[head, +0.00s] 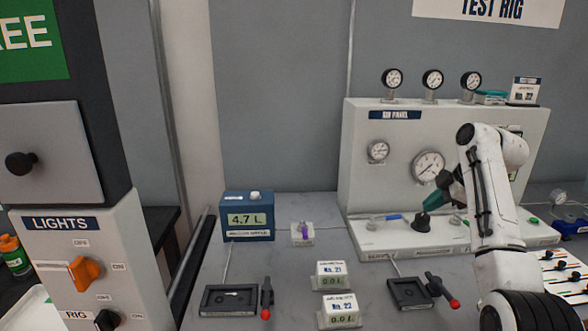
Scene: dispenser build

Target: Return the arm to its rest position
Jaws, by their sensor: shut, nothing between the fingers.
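My white arm rises from the lower right and bends at its elbow at the upper right. My gripper (446,182) is dark and small, in front of the white air panel (362,160). It is shut with nothing in it. A teal part (430,198) shows just below and left of it, above a black knob (422,222) on the panel's ledge. I cannot tell whether the gripper touches the teal part. My arm hides part of the panel's right side.
A blue box reading 4.7 L (248,219) and two small white displays (330,275) stand on the grey bench. Two black trays (229,300) lie near the front. The lights cabinet (85,260) is at left. A white board with coloured marks (560,275) is at right.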

